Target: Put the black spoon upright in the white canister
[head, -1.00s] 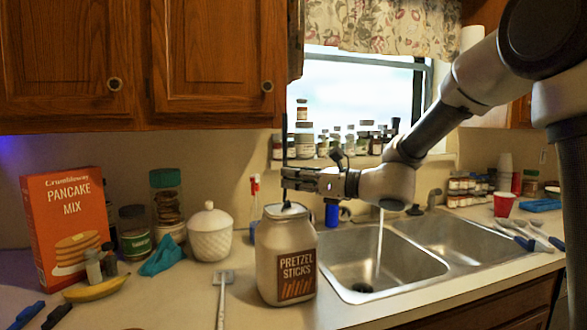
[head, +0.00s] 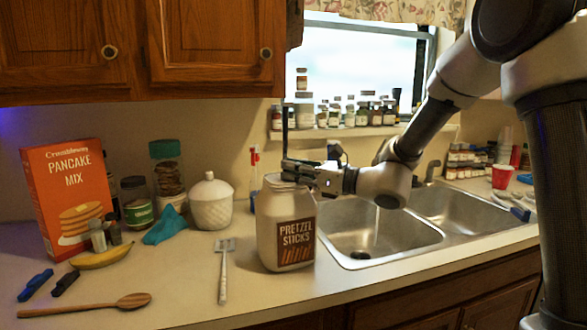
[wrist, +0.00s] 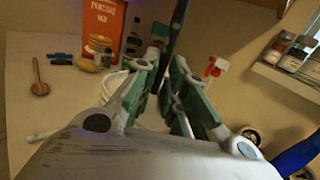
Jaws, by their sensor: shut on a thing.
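The white canister (head: 265,240), with a PRETZEL STICKS label, stands upright on the counter left of the sink. My gripper (head: 285,167) is just above its mouth, shut on the black spoon (head: 285,130). The spoon's dark handle rises nearly vertical above my fingers. Its lower end is hidden behind the fingers and the canister's rim, so I cannot tell how deep it sits. In the wrist view the dark handle (wrist: 179,25) runs up from between the green-padded fingers (wrist: 171,80).
A dimpled white lidded jar (head: 211,205) and a metal spatula (head: 224,270) are left of the canister. A wooden spoon (head: 95,304), banana (head: 101,257) and pancake mix box (head: 66,200) are farther left. The sink (head: 375,235) is right, with bottles on the sill behind.

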